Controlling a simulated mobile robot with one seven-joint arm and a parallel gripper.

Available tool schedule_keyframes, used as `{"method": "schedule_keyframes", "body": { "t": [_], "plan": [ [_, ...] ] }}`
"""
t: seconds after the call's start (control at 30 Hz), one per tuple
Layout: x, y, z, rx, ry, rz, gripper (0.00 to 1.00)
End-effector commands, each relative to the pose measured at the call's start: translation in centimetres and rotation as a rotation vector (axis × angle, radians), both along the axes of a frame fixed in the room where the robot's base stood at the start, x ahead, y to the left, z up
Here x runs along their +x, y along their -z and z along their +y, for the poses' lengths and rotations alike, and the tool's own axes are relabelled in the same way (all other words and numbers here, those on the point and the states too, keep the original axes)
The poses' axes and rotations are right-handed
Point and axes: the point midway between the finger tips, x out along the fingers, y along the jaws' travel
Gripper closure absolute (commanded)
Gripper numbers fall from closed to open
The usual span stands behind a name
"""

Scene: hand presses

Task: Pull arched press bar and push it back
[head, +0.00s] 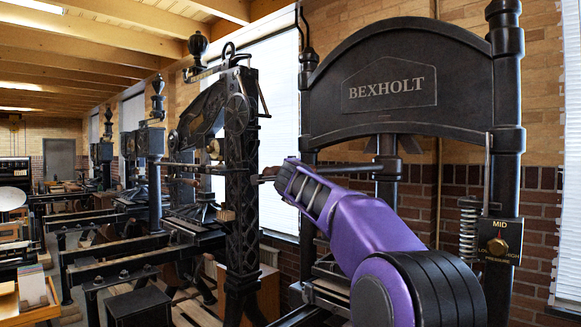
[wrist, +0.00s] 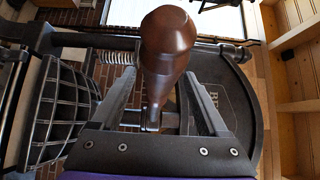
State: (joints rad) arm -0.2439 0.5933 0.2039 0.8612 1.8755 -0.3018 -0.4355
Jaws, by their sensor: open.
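The arched press (head: 390,88) is black with a curved top marked BEXHOLT and stands at the right of the head view. Its dark bar (head: 350,168) runs left from the middle of the press, partly behind my purple arm. In the wrist view the bar's brown wooden handle (wrist: 168,45) is large and close, with its bulb end toward the camera. My gripper (wrist: 159,76) is open, with one finger on each side of the handle's narrower part. Gaps show beside the handle, but I cannot tell if either finger touches it. In the head view my arm hides most of the gripper.
Another black press (head: 240,160) with an ornate frame stands close left of my arm, with more presses in a row behind it. A spring (head: 468,230) and a MID/LOW/HIGH plate (head: 499,242) are on the arched press's right post. A brick wall is behind.

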Motion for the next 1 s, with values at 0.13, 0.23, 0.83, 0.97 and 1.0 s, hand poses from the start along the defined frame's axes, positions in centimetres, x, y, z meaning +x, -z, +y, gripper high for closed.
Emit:
{"method": "schedule_keyframes", "body": {
  "t": [0.13,0.23,0.83,0.97,1.0],
  "plan": [
    [1.1,-0.1,0.2,0.001,0.0,0.001,0.23],
    [1.4,0.0,0.2,0.0,0.0,0.0,0.23],
    [1.5,0.0,0.2,-0.001,0.0,0.0,0.77],
    [1.5,0.1,0.2,-0.001,0.0,0.0,1.0],
    [1.5,0.0,0.2,-0.001,0.0,0.0,1.0]
  ]
}}
